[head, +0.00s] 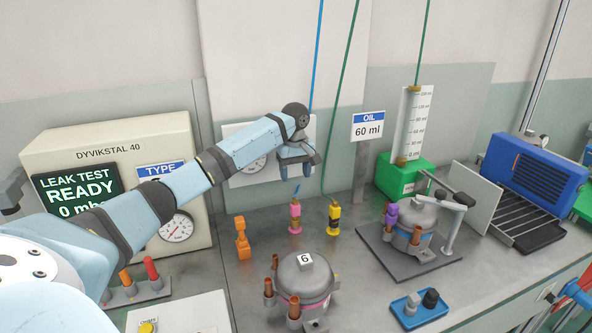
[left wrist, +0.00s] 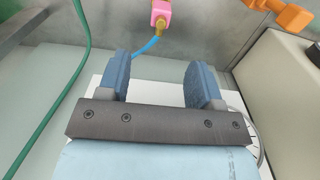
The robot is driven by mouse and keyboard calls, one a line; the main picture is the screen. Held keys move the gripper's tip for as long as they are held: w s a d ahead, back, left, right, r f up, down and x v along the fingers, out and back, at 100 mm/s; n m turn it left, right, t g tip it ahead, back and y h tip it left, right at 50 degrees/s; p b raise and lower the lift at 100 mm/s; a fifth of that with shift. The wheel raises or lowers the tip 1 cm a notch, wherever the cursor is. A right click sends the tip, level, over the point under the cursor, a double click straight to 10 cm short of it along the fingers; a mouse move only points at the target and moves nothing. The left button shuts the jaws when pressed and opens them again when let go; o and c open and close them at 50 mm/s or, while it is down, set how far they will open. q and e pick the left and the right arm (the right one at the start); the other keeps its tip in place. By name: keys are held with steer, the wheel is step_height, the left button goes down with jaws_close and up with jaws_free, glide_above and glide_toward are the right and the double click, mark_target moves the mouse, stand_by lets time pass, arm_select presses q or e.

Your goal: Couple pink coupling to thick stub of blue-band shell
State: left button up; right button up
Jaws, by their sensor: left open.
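The pink coupling (head: 295,217) stands upright on the bench, with a blue hose at its top. It also shows at the top of the left wrist view (left wrist: 161,12), beyond the fingertips. My left gripper (head: 298,169) is open and empty above the coupling, apart from it; its two fingers (left wrist: 160,82) are spread in the wrist view. A shell marked 6 (head: 307,275) stands at the front with copper stubs and a pinkish band.
A yellow coupling (head: 334,217) stands right of the pink one, and an orange tool (head: 242,238) left of it. The leak tester (head: 110,150) stands at the left. A blue tray (head: 420,311) lies front right. A green hose (left wrist: 86,60) hangs nearby.

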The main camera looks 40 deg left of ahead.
mark_target(295, 204)
arm_select(q)
steer(key=shift+s+f, duration=0.1)
steer(key=shift+f, duration=0.3)
step_height(295, 204, down, 13)
steer(key=shift+d+r, duration=0.1)
steer(key=shift+r, duration=0.05)
jaws_close()
steer(key=c, duration=0.9)
jaws_free()
jaws_close()
steer(key=shift+r, duration=0.1)
steer(key=shift+r, duration=0.1)
